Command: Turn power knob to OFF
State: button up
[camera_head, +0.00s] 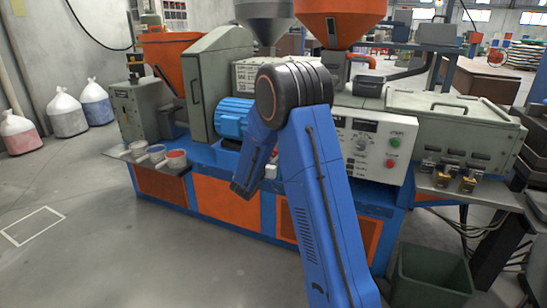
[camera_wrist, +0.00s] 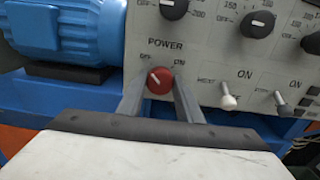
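The red round power knob (camera_wrist: 159,81) sits on the pale control panel under the word POWER in the wrist view. Its white pointer line tilts to the upper left. Small labels stand at its upper left and upper right, too blurred to read surely. My gripper (camera_wrist: 160,92) is open, with one grey finger on each side of the knob; I cannot tell whether either finger touches it. In the head view my blue arm hides the knob and most of the gripper.
Beside the knob are a white-tipped toggle switch (camera_wrist: 227,98), a dark toggle switch (camera_wrist: 281,104) and black dials (camera_wrist: 257,24) above. A blue motor (camera_wrist: 62,32) stands close on the left. A green bin (camera_head: 431,278) stands at the front right.

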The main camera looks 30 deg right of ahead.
jog(key=o, duration=0.4)
jog(key=shift+a, duration=0.1)
jog(key=v, duration=1.7)
jog(key=shift+s+a+f, duration=0.1)
jog(key=shift+s, duration=0.05)
